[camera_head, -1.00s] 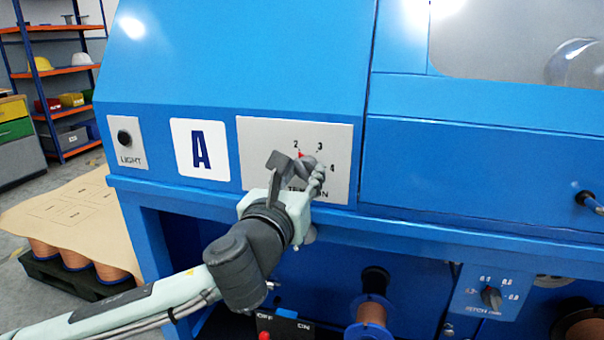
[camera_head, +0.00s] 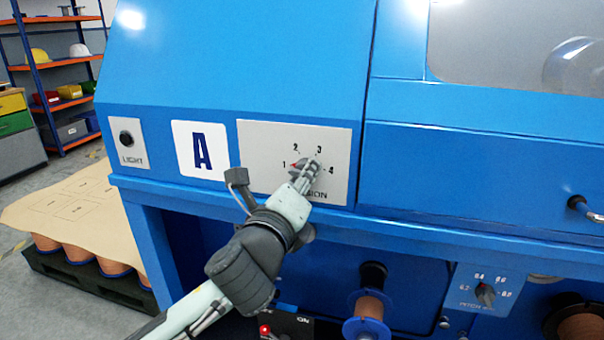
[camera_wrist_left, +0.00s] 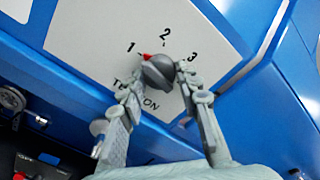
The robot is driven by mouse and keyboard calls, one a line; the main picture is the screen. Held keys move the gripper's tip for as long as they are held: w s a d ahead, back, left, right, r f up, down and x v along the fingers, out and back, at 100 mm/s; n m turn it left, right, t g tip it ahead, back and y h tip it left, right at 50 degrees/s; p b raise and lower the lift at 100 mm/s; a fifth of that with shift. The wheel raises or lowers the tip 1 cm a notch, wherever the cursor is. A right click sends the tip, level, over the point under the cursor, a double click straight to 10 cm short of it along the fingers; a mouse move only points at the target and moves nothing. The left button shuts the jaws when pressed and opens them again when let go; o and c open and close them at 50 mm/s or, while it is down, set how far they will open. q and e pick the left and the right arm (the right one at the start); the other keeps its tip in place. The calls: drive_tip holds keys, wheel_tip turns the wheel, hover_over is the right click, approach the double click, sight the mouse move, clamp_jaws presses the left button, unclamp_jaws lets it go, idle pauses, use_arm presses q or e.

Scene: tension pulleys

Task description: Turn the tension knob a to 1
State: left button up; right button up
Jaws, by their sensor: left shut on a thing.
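The tension knob a (camera_head: 302,167) is a dark grey knob with a red pointer on the light grey plate (camera_head: 265,145) beside the letter A. Its dial has the marks 1, 2, 3 and 4. The red pointer points left, at the mark 1. In the left wrist view the knob (camera_wrist_left: 159,74) sits between my two fingers, and its pointer faces the 1. My left gripper (camera_wrist_left: 157,78) is shut on the knob. In the head view this gripper (camera_head: 294,172) partly hides the knob and the word TENSION. My right gripper is not in view.
A LIGHT button (camera_head: 126,138) is left of the A sign (camera_head: 200,150). The blue ledge (camera_head: 400,228) runs below the dial plate. A second knob, labelled pitch (camera_head: 485,294), and a spool (camera_head: 367,318) are lower right. A red-buttoned switch box (camera_head: 285,326) is below my arm.

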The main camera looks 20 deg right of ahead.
use_arm(q)
drive_tip(key=shift+n, duration=0.8)
drive_tip(key=o, duration=1.2)
drive_tip(key=shift+c, duration=0.2)
drive_tip(key=v, duration=1.2)
